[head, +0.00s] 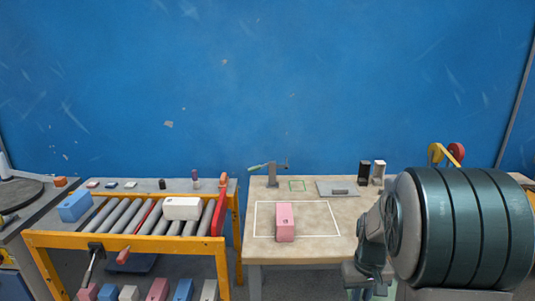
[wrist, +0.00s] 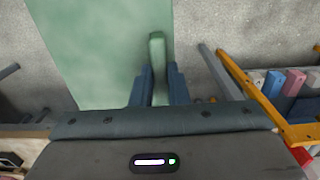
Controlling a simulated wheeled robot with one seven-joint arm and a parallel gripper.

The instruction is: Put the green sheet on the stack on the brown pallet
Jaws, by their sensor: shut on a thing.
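The green sheet (wrist: 85,45) fills the upper left of the wrist view, above grey floor. A raised green bar (wrist: 157,55) stands by its right edge. My gripper (wrist: 160,85) is shut on this bar, with one dark finger on either side. In the head view my gripper (head: 366,275) is low at the front of the workbench, partly hidden by my arm. A little of the green sheet shows below it at the bottom edge. The brown pallet and its stack are not seen in either view.
A workbench (head: 335,248) bears a pink block (head: 285,222), a grey plate (head: 338,188) and small tools. To its left stands a yellow-framed roller conveyor (head: 130,243) with blue and white blocks on top and several blocks below. Bare floor (wrist: 255,25) shows beside the sheet.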

